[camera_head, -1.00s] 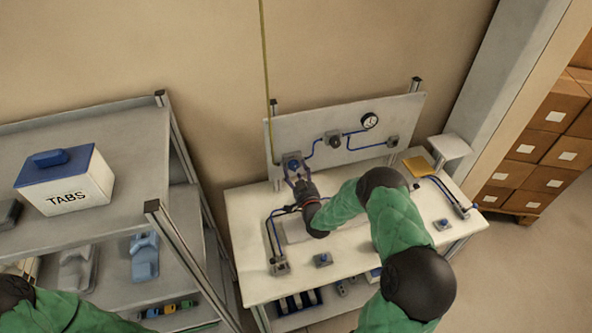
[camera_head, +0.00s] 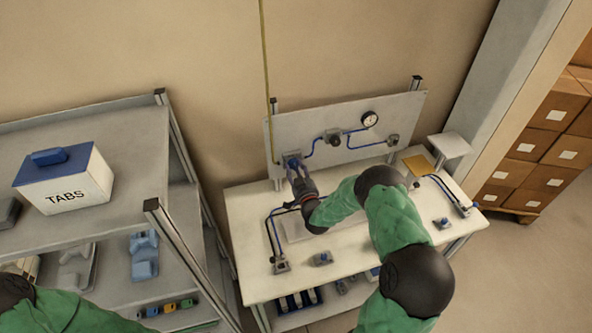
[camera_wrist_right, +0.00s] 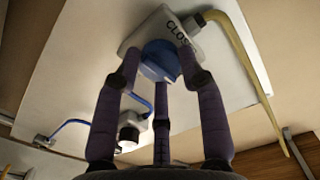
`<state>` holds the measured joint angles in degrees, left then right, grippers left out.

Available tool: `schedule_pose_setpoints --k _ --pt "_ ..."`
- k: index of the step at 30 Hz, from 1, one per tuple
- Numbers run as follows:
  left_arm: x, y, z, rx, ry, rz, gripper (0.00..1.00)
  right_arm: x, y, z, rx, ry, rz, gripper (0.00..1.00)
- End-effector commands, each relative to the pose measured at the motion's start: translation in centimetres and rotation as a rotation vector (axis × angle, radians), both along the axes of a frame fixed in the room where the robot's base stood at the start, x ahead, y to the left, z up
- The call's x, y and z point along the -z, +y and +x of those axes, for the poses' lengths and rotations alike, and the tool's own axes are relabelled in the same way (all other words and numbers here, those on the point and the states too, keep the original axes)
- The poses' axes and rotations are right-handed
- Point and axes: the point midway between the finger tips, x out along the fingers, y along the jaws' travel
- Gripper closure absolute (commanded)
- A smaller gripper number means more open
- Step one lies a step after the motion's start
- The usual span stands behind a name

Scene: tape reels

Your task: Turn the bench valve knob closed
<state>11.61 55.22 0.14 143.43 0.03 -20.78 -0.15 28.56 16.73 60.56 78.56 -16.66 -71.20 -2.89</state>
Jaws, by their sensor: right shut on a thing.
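The blue valve knob (camera_wrist_right: 160,60) sits on a pale block (camera_wrist_right: 150,28) with lettering, partly covered, that begins "CLOS". The block is fixed to the upright panel of the bench, at its left end; in the head view the knob (camera_head: 292,161) is small and partly covered. My right gripper (camera_head: 294,170) reaches up to it from the bench side. In the right wrist view its dark fingers (camera_wrist_right: 160,75) close around the knob from both sides and below. My left arm shows only at the lower left edge; its gripper is out of view.
The upright panel (camera_head: 350,172) also carries blue tubing, a round gauge (camera_head: 369,119) and other fittings. A yellow hose (camera_wrist_right: 235,60) runs beside the block. Small fittings (camera_head: 322,258) stand on the white bench (camera_head: 250,200). A grey shelf (camera_head: 120,130) with a TABS box (camera_head: 64,180) stands left.

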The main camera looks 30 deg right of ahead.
Motion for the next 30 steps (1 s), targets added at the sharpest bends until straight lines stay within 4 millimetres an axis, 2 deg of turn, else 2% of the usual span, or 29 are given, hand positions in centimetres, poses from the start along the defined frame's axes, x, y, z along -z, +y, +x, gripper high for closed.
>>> schedule_pose_setpoints --k 8,30 --pt "2.4 0.0 0.0 0.000 0.000 0.000 0.60 -0.1 -0.1 0.2 0.000 0.023 -0.145 0.92" --pt "11.1 0.0 0.0 0.000 0.000 0.000 0.60 -0.2 0.0 0.3 0.004 0.180 -0.819 0.92"
